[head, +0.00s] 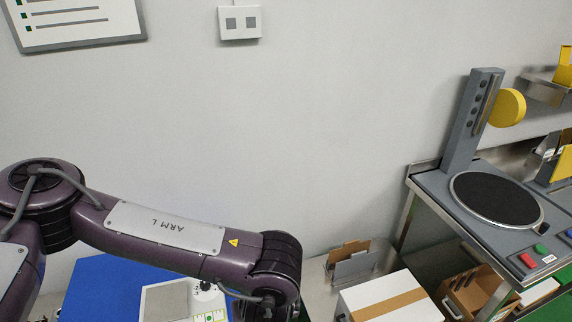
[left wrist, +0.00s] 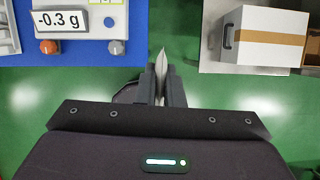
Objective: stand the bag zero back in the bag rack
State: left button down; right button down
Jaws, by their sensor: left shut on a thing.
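My left gripper (left wrist: 160,92) is in the left wrist view, shut on a thin pale bag seen edge-on (left wrist: 161,66). The bag stands up between the two dark fingers, its tip pointing away from my wrist; I cannot read any mark on it. Green floor shows below it, in the gap between a blue surface and a grey one. In the head view only my left arm shows; its gripper and the bag are out of sight. No bag rack can be made out for certain. My right gripper is in neither view.
A scale reading -0.3 g (left wrist: 62,20) sits on the blue surface (left wrist: 108,55). A white box with a tan band (left wrist: 268,42) stands to the right; it also shows in the head view (head: 375,290). Behind it is a small holder with upright panels (head: 352,266). A machine (head: 492,205) stands far right.

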pick_arm(q)
jog(key=s+a+r+n+g, duration=0.1)
jog(key=a+r+n+g, duration=0.3)
jog(key=n, duration=0.7)
jog(key=s+a+n+g+h, duration=0.1)
jog(key=a+n+g, duration=0.1)
jog(key=a+n, duration=0.65)
jog(key=s+a+r+n+g, duration=0.2)
jog(key=n+g, duration=0.1)
jog(key=n, duration=1.1)
notch_tip(320, 180, down, 14)
jog(key=b, duration=1.3)
jog(key=shift+w+r+b, duration=0.2)
jog(key=shift+w+b, duration=0.15)
